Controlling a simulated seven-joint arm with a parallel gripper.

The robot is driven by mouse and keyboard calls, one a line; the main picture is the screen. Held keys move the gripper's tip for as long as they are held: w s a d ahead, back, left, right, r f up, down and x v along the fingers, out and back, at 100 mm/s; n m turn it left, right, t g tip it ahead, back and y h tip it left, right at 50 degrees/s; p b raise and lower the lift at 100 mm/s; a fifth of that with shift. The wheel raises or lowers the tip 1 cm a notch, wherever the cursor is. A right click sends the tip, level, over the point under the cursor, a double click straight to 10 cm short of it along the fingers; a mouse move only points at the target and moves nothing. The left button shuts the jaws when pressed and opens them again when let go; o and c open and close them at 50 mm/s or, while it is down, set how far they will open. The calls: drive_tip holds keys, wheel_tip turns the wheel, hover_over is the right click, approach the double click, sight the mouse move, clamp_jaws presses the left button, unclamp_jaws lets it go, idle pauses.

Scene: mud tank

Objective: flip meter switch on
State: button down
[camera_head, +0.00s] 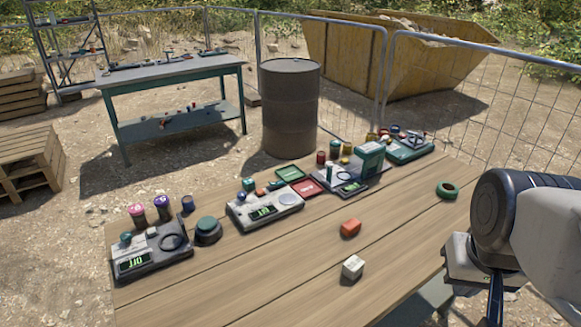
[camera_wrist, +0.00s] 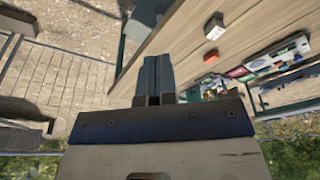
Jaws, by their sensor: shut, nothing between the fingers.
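Several meter-like devices stand along the far side of the wooden table in the head view. The left grey meter (camera_head: 150,252) has a green display reading "OFF", small knobs and a black ring on top. A pale meter (camera_head: 264,209) with a lit display and a round light dial sits right of it. A third device (camera_head: 352,172) with a green box and lit display stands further right. Which one carries the task's switch, I cannot tell. My gripper (camera_wrist: 156,64) is shut and empty, pointing down beside the table edge; in the head view it is at the lower right, away from the devices.
A teal device (camera_head: 405,149) is at the far right end. The table's front middle is mostly clear.

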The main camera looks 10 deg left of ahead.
sight(272, 183)
drive_tip(key=w+a+r+n+g+y, duration=0.15)
drive_tip(key=w+a, duration=0.35)
drive_tip(key=w, duration=0.5)
drive_tip(key=w+a+r+n, duration=0.15)
drive_tip(key=w+a, duration=0.35)
drive_tip(key=w, duration=0.5)
drive_tip(key=w+a+r+n+g+y, duration=0.15)
drive_tip(key=w+a, duration=0.25)
drive_tip(key=w, duration=0.6)
drive_tip(key=w+a+f+n+g, duration=0.1)
drive_tip(key=w+a+f, duration=0.5)
drive_tip(key=w+a, duration=0.6)
drive_tip(key=w+a+f+n+g, duration=0.2)
drive_tip(key=w+a+f, duration=0.5)
drive_tip(key=w+a, duration=0.5)
drive_tip(key=shift+w+a+f+n+y, duration=0.2)
drive_tip(key=shift+w+a+n+y, duration=0.1)
drive_tip(key=shift+a+n, duration=0.55)
drive_tip(key=shift+f, duration=0.1)
drive_tip(key=x, duration=1.3)
drive_tip(key=shift+s+a+f, duration=0.1)
drive_tip(key=shift+s+f, duration=0.2)
drive_tip(key=shift+s, duration=0.05)
